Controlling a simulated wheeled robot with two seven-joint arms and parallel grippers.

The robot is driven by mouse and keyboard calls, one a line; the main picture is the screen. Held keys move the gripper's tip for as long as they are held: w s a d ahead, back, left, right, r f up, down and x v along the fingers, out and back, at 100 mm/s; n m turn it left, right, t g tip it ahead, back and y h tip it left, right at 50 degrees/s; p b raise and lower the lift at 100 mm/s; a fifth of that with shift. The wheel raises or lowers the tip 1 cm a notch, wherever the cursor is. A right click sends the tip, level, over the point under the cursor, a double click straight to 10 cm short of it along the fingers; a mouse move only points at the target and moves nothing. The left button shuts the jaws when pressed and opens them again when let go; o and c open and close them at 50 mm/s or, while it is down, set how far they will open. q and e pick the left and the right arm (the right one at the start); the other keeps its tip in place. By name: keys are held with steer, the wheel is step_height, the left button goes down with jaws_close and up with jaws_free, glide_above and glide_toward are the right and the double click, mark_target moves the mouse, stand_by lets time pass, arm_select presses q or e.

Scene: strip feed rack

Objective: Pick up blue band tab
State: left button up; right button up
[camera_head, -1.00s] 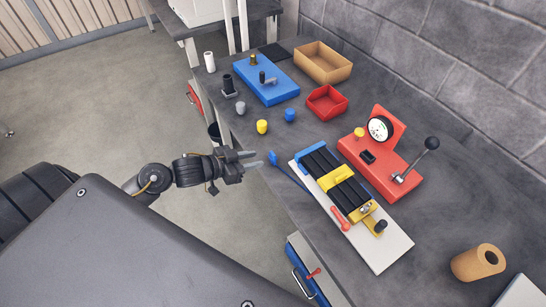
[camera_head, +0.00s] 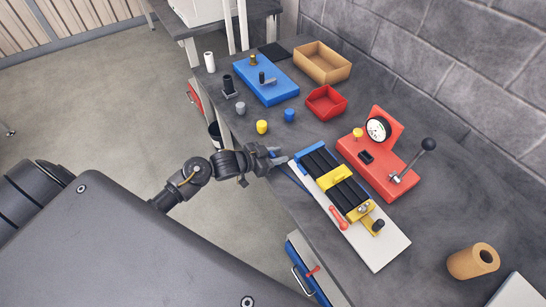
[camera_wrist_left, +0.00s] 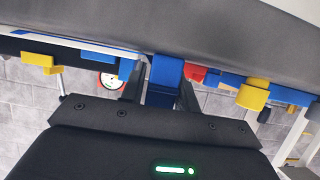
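The blue band tab (camera_wrist_left: 166,72) shows in the left wrist view between the two dark fingers of my left gripper (camera_wrist_left: 162,93). The fingers stand apart on either side of it, and I see no clear grip on it. In the head view my left gripper (camera_head: 279,156) is at the near left end of the strip rack and mostly hides the tab. The thin blue band (camera_head: 294,178) runs from there along the rack's white base plate (camera_head: 376,256). The rack has black rails and a yellow clamp (camera_head: 334,177). My right gripper is not in view.
A red gauge stand (camera_head: 387,165) with a lever stands behind the rack. A blue fixture (camera_head: 266,82), a red bin (camera_head: 326,102) and a tan tray (camera_head: 322,63) are farther back. Yellow (camera_head: 262,127) and blue (camera_head: 289,115) cylinders stand near the gripper.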

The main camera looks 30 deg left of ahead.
arm_select(q)
steer(key=c, duration=0.6)
steer(key=shift+r, duration=0.1)
steer(key=shift+r, duration=0.5)
steer(key=s+d+r, duration=0.1)
steer(key=s+r, duration=0.3)
steer(key=s+d+r, duration=0.1)
steer(key=s+r, duration=0.3)
steer(key=s, duration=0.1)
steer(key=s+d+r+b, duration=0.1)
steer(key=s+r, duration=0.3)
steer(key=shift+s, duration=0.4)
